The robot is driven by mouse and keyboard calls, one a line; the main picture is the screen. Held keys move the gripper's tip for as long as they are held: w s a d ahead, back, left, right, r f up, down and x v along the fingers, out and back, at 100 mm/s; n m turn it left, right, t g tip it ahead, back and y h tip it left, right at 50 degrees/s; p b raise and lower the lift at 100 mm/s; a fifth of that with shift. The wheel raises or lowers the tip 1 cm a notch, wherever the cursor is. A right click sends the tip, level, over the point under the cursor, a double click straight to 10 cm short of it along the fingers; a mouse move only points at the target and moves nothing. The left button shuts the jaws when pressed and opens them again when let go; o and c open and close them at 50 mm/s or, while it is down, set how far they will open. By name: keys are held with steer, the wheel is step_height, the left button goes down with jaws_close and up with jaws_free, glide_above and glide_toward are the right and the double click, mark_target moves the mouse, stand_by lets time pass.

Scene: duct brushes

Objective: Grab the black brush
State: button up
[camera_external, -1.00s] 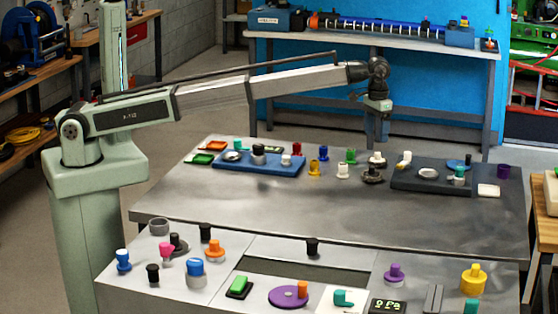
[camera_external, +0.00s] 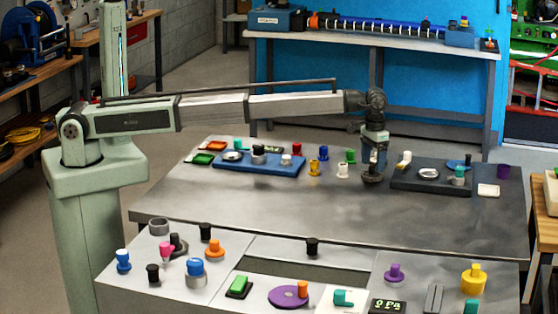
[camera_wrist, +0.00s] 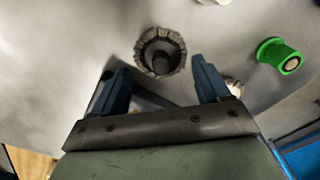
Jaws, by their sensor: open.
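A dark round piece with a ragged, bristle-like rim and a dark cylinder at its centre, seemingly the black brush (camera_wrist: 145,50), lies on the grey table in the wrist view. In the external view the dark round piece (camera_external: 372,178) shows just under my gripper (camera_external: 374,158), which partly hides it. In the wrist view my gripper (camera_wrist: 160,72) is open, its two blue fingers apart, one to each side of the dark piece and slightly short of it in the picture. Nothing is between the fingers. I cannot tell the exact height gap.
A green knob (camera_wrist: 280,55) lies to the right in the wrist view. A white knob (camera_external: 343,171) stands close left of my gripper, and a dark tray (camera_external: 400,183) with several pieces lies to its right. The table's front part (camera_external: 290,210) is clear.

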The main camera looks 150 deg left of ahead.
mark_target(372, 167)
steer(key=shift+d+f, duration=0.2)
steer(key=shift+f, duration=1.6)
steer(key=c, duration=1.2)
